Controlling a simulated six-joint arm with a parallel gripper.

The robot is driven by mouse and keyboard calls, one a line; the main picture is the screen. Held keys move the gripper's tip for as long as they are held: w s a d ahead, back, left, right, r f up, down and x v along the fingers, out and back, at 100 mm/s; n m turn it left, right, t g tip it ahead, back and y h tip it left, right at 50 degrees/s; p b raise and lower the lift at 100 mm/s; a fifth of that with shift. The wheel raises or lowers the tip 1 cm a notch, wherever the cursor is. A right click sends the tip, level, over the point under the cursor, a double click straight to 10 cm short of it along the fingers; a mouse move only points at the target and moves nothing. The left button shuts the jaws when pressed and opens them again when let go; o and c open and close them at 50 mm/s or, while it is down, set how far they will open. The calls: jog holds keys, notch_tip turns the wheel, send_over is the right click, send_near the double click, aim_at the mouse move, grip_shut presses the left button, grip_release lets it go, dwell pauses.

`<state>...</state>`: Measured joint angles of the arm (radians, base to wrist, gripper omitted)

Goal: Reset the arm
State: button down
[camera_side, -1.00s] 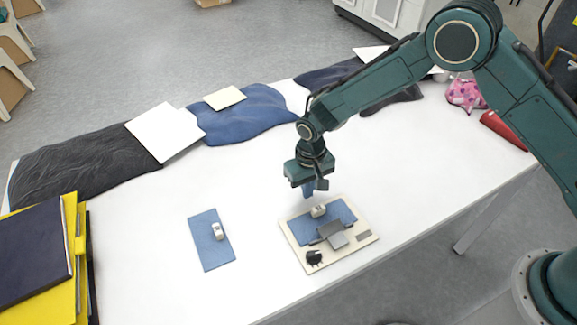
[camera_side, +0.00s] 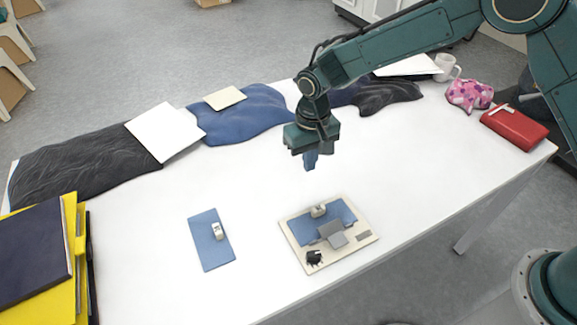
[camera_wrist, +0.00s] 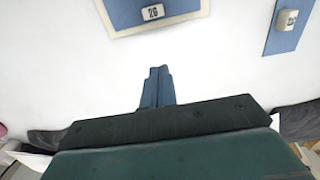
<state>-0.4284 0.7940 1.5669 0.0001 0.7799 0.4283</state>
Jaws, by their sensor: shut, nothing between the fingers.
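My gripper (camera_side: 311,160) hangs above the white table, behind the cream board in the side view. Its blue fingers are together with nothing between them, and they also show in the wrist view (camera_wrist: 157,86). The cream board (camera_side: 365,226) lies flat on the table with a blue panel, a small pale block (camera_side: 318,211), a grey part (camera_side: 331,230) and a black part (camera_side: 314,257) on it. A separate blue plate (camera_side: 211,255) lies to its left, with another small pale block (camera_side: 218,231) on it. The wrist view shows a block marked 26 (camera_wrist: 153,12) on the board.
Dark and blue cloths with white sheets (camera_side: 165,132) line the table's far side. A yellow folder stack (camera_side: 75,220) is at the left. A mug (camera_side: 445,68), a pink patterned pouch (camera_side: 469,94) and a red case (camera_side: 514,127) stand at the right.

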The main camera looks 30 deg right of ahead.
jog(key=shift+r, duration=0.1)
jog(key=s+d+r+t, duration=0.1)
jog(key=s+d+r, duration=0.25)
jog(key=r, duration=0.35)
jog(key=s+d+r+t, duration=0.1)
jog(key=s+d+r, duration=0.2)
jog(key=d+r, duration=0.3)
jog(key=s+d+r+t, duration=0.1)
jog(key=s+d+r, duration=0.2)
jog(key=r, duration=0.4)
jog(key=s+d+r+t, duration=0.1)
jog(key=s+d, duration=0.3)
jog(key=s, duration=0.6)
jog(key=s+d+r+t, duration=0.1)
jog(key=s+d+r, duration=0.2)
jog(key=s, duration=0.7)
jog(key=shift+s+d+r+t, duration=0.15)
jog(key=shift+d+r+t, duration=0.2)
jog(key=shift+d, duration=0.75)
